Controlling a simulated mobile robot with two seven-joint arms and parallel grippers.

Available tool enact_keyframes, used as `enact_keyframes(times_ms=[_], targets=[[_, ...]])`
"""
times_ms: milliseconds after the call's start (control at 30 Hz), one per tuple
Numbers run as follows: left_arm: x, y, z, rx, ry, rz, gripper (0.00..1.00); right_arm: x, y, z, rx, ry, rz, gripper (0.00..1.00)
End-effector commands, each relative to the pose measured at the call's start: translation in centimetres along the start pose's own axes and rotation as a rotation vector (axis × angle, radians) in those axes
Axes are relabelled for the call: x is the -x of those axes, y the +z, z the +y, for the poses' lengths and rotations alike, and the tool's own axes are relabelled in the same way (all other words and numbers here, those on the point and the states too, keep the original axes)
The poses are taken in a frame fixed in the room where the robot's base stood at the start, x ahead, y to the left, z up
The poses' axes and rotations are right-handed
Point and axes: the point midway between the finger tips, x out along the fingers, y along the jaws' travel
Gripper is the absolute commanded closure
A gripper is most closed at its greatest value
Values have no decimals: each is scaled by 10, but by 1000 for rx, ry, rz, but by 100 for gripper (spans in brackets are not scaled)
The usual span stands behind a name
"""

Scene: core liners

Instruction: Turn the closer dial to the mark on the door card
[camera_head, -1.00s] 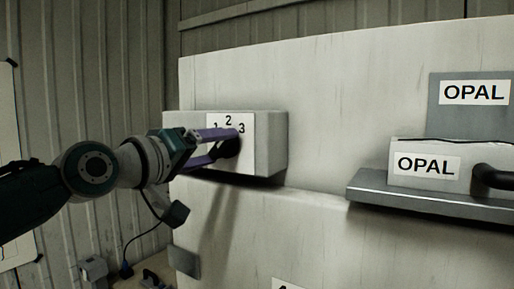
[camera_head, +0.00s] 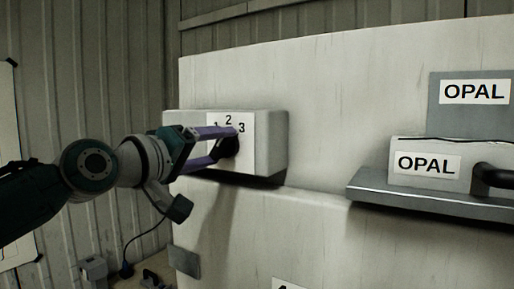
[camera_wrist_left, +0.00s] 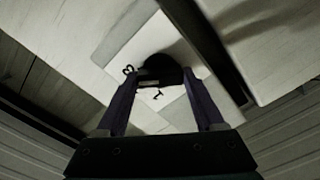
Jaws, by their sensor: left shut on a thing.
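The closer dial (camera_head: 230,150) is a black knob on a white plate (camera_head: 246,158) marked 1, 2 and 3. The plate is on the front of a pale box (camera_head: 270,145) on the large pale panel. My left gripper (camera_head: 236,142) has its purple fingers shut on the dial, one above and one below. The dial's pointer is not clear. A white card (camera_head: 287,284) at the bottom edge is cut off, its print unreadable. My right gripper is out of view.
A grey ledge (camera_head: 400,196) with a dark handle (camera_head: 492,178) and an OPAL label (camera_head: 426,165) juts out at right. Another OPAL sign (camera_head: 474,92) is above it. Corrugated wall (camera_head: 100,60) stands behind my left arm.

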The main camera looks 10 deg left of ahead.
Motion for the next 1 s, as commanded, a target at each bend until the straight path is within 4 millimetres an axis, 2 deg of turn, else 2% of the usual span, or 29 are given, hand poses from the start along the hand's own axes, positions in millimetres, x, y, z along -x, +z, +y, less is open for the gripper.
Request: enact_keyframes(times_ms=[600, 1000], targets=[[0, 0, 1, 489, 1, 0, 86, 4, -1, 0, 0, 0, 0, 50], [0, 0, 1, 638, 2, 0, 86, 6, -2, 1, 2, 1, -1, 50]])
